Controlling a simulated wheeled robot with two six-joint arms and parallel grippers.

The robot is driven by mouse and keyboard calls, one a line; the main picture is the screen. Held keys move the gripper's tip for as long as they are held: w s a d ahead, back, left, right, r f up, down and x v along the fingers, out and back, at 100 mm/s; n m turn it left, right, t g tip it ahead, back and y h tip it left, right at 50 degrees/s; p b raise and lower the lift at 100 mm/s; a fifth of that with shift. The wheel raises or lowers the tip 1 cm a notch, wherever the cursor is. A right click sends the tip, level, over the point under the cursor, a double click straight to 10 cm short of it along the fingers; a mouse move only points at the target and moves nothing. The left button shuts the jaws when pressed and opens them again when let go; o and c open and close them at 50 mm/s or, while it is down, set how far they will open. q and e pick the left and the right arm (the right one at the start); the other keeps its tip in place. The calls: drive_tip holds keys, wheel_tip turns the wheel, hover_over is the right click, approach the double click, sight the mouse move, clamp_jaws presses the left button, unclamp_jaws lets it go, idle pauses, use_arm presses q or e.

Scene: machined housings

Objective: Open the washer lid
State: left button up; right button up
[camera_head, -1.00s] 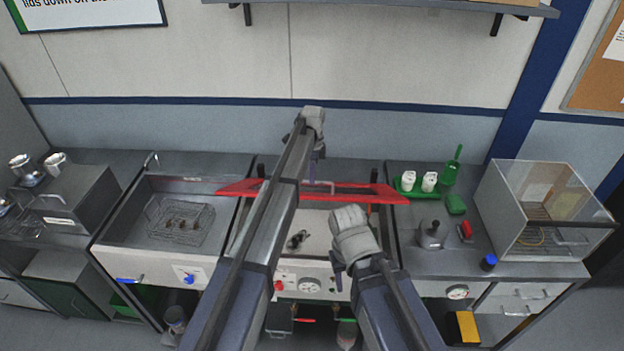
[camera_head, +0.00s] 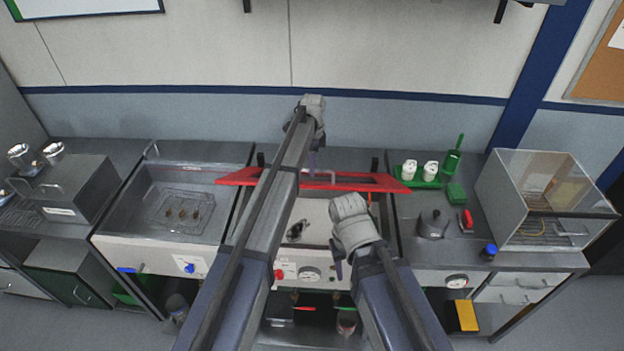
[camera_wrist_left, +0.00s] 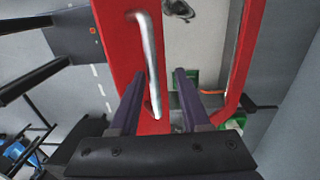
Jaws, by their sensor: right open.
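The washer lid (camera_head: 240,178) is a red frame with a dark centre in the middle of the counter. It stands raised, seen nearly edge-on, with the washer's pale basin (camera_head: 318,212) showing below it. My left gripper (camera_head: 312,170) is above the lid near its middle. In the left wrist view my left gripper (camera_wrist_left: 159,74) has its fingers apart. The lid's metal handle (camera_wrist_left: 150,50) runs between them in that view, nearer the left finger; contact cannot be told. My right gripper (camera_head: 338,268) is open and empty-looking in front of the basin. My left forearm hides part of the lid.
A sink with a wire basket (camera_head: 180,212) is on the left. Right of the washer are a green tray with white bottles (camera_head: 430,170), a kettle-like vessel (camera_head: 433,224) and a clear cabinet (camera_head: 545,200). A dark part (camera_head: 297,231) lies in the basin.

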use_arm(q)
drive_tip(key=s+f+t+b, duration=0.1)
drive_tip(key=s+f+b, duration=0.3)
drive_tip(key=f+b, duration=0.3)
drive_tip(key=s+f+t+b, duration=0.1)
drive_tip(key=s+f+b, duration=0.3)
drive_tip(key=f+b, duration=0.3)
drive_tip(key=s+f+b, duration=0.4)
drive_tip(key=f+b, duration=0.4)
drive_tip(key=shift+s+t, duration=0.1)
drive_tip(key=shift+t, duration=0.3)
wheel_tip(320, 180, up, 8)
drive_tip(key=s+p, duration=0.1)
drive_tip(key=p, duration=0.7)
drive_tip(key=s+f+n+b, duration=0.2)
drive_tip(key=s+n, duration=0.1)
drive_tip(key=s, duration=0.4)
drive_tip(key=s+f+n+g+b, duration=0.1)
drive_tip(key=s+f+n+b, duration=0.1)
drive_tip(key=s+n, duration=0.2)
drive_tip(key=shift+s+d+f+n+y, duration=0.3)
drive_tip(key=shift+s+d, duration=0.1)
drive_tip(key=shift+s, duration=1.05)
